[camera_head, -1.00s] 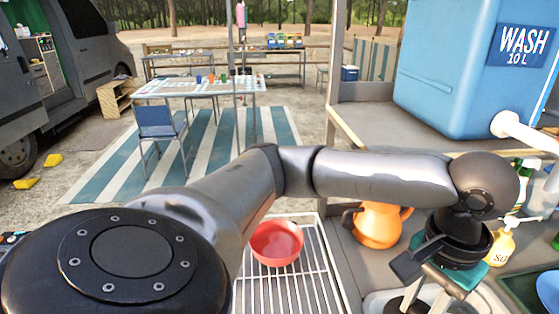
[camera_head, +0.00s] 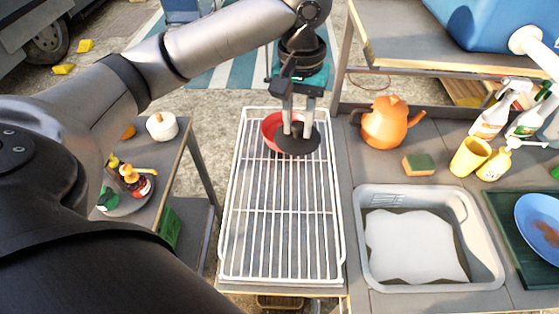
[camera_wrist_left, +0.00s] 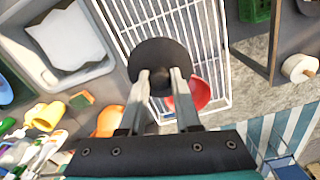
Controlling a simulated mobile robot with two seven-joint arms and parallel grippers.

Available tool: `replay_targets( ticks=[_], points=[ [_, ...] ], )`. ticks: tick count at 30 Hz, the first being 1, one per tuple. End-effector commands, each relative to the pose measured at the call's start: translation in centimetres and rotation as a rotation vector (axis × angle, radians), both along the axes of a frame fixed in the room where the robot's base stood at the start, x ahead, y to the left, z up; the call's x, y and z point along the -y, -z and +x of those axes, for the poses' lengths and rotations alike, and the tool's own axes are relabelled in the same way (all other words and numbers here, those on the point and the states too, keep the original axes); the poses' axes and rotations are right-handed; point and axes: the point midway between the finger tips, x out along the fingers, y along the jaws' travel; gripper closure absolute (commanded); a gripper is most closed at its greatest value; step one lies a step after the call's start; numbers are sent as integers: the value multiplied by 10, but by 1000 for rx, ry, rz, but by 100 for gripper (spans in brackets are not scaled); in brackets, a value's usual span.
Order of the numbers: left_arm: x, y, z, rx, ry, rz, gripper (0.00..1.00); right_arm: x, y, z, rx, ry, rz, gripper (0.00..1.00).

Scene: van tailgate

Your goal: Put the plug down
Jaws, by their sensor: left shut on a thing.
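The plug (camera_head: 298,146) is a black disc. My left gripper (camera_head: 298,128) is shut on the knob in the middle of it and points down over the far part of the white wire rack (camera_head: 223,230). In the left wrist view the plug (camera_wrist_left: 160,50) is in front of the fingertips (camera_wrist_left: 160,82), flat over the rack's wires. I cannot tell whether it touches the rack. A red bowl (camera_head: 269,131) stands on the rack right beside the plug and is partly hidden by it. My right gripper is not in view.
The near and middle rack is bare. To its right are a sink (camera_head: 365,262) with a white surface inside, an orange kettle (camera_head: 385,122), a sponge (camera_head: 418,164) and a yellow cup (camera_head: 470,157). A side table with a white pot (camera_head: 161,127) stands left.

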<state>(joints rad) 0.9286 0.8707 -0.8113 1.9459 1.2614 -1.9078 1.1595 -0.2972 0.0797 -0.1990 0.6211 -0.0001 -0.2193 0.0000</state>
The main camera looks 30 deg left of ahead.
Motion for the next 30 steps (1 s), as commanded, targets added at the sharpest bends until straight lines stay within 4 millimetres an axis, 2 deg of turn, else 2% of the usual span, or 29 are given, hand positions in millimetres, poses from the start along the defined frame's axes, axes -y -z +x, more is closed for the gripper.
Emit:
replay_targets(
  ticks=[1, 3, 8, 11, 21, 25, 30],
  points=[
    [-9, -9, 3, -8, -39, 0, 100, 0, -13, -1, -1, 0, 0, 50],
    [-19, -12, 7, -12, -78, 3, 100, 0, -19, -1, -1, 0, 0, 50],
    [-31, -6, 10, -19, -123, 6, 100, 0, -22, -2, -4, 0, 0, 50],
    [-32, 14, 9, -22, -126, 7, 100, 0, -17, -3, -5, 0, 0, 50],
    [-32, 106, 9, -21, -124, 7, 100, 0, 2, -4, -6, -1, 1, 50],
    [-32, 131, 10, -19, -124, 7, 100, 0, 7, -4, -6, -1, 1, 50],
    [-32, 146, 10, -17, -123, 7, 100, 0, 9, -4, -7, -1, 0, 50]
  ],
)
